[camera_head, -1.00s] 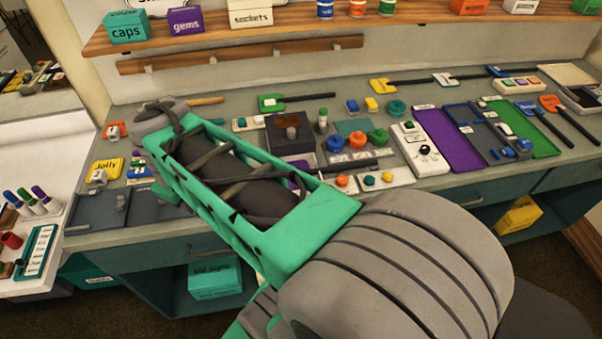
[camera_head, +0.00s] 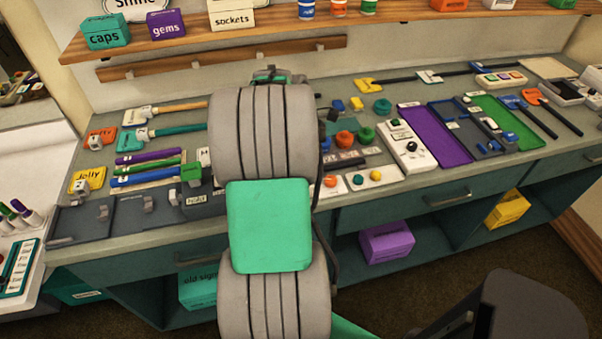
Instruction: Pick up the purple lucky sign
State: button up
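I cannot make out a purple sign that reads "lucky" in the head view. My arm stands upright in the middle of the picture and hides part of the counter (camera_head: 225,245) behind it. The far end of my arm shows only as a small green and dark piece above the grey joint. My gripper's fingers are not visible. A yellow sign reading "Jolly" (camera_head: 88,180) and an orange sign (camera_head: 101,137) lie at the counter's left.
Long-handled tools (camera_head: 180,108) and purple, green and blue rods (camera_head: 150,156) lie left of my arm. A purple tray (camera_head: 436,135), a green tray (camera_head: 510,122) and a white control box (camera_head: 411,150) are on the right. A shelf (camera_head: 400,14) with boxes runs above.

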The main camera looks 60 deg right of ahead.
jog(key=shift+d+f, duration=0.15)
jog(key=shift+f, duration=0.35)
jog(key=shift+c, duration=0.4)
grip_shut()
